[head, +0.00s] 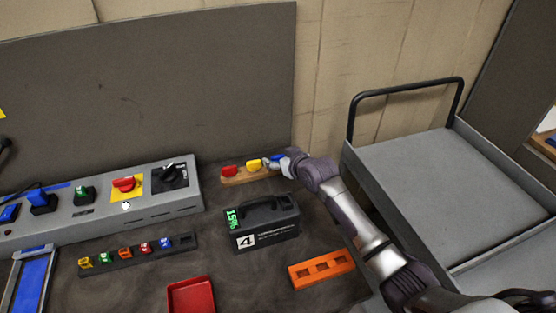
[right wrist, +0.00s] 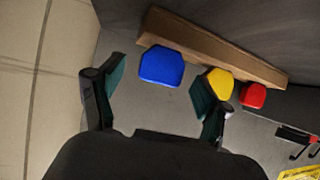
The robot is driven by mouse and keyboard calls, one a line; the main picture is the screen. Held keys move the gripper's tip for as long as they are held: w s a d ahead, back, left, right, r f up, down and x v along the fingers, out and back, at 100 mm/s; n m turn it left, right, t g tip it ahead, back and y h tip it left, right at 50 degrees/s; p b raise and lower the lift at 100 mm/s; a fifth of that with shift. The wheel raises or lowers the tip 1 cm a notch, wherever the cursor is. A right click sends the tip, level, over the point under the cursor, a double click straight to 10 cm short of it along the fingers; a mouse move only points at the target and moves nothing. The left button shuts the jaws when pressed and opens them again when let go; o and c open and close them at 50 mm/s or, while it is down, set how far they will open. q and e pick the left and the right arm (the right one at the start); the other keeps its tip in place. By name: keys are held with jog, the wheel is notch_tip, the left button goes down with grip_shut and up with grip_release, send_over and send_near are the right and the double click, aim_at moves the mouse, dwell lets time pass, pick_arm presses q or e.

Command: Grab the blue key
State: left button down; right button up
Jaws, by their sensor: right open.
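The blue key (head: 277,157) is at the right end of a wooden holder (head: 236,180), with a yellow key (head: 253,164) and a red key (head: 229,171) to its left. My right gripper (head: 274,163) is at the blue key and partly hides it. In the right wrist view, my open right gripper (right wrist: 155,85) has the blue key (right wrist: 161,66) ahead, between its two fingers, with gaps on both sides. One finger is close to the yellow key (right wrist: 220,83) and overlaps its edge in view. The red key (right wrist: 253,95) is beyond. My left gripper is not in view.
A black box with a handle (head: 262,222) stands in front of the holder, near my right arm. An orange block (head: 321,270), a red tray (head: 191,296) and a grey control panel (head: 105,215) are also on the table. A grey cart (head: 410,160) stands right.

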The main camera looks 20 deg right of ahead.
jog(key=c, duration=1)
